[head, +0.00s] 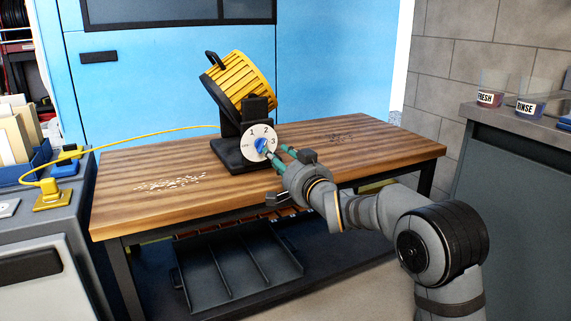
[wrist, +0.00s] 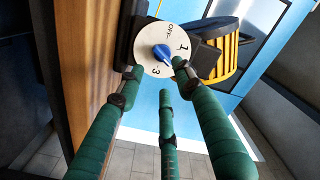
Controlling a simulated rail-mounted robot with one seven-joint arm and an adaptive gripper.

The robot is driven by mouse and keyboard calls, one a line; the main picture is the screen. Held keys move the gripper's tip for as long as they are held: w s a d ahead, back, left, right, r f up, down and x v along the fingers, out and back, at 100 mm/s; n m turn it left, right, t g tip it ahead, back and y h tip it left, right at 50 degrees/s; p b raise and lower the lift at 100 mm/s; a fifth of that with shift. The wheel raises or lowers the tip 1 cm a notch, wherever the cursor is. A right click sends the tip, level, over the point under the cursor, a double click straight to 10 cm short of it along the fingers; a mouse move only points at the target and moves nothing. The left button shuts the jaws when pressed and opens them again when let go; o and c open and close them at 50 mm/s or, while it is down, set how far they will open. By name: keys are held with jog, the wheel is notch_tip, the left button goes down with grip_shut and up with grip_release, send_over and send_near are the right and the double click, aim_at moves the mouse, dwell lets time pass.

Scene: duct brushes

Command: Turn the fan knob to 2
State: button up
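The yellow fan (head: 240,82) stands tilted on a black base on the wooden workbench. Its round white dial (head: 250,129) faces me, marked OFF, 1, 2 and 3. A blue knob (head: 261,145) sits at the dial's centre; it also shows in the wrist view (wrist: 162,52). I cannot tell which mark it points to. My gripper (head: 280,155) is right in front of the dial, its green fingers spread. In the wrist view the fingertips (wrist: 157,80) reach the dial's edge around the knob; contact is unclear. The 2 is hidden there.
A yellow cord (head: 130,137) runs from the fan to a yellow plug (head: 51,194) on the left cabinet. Pale debris (head: 170,184) lies on the workbench (head: 125,205). FRESH (head: 489,97) and RINSE (head: 527,106) containers stand on the right counter. A blue wall is behind.

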aim_at(265, 145)
jog(key=shift+v, duration=2.25)
jog(key=shift+w, duration=0.1)
jog(key=x, duration=1.2)
jog(key=shift+a, duration=0.2)
jog(key=shift+a, duration=0.1)
jog(key=n, duration=0.3)
jog(key=shift+r, duration=0.1)
jog(key=n, duration=0.8)
jog(key=shift+r+n, duration=0.15)
jog(key=shift+n, duration=0.25)
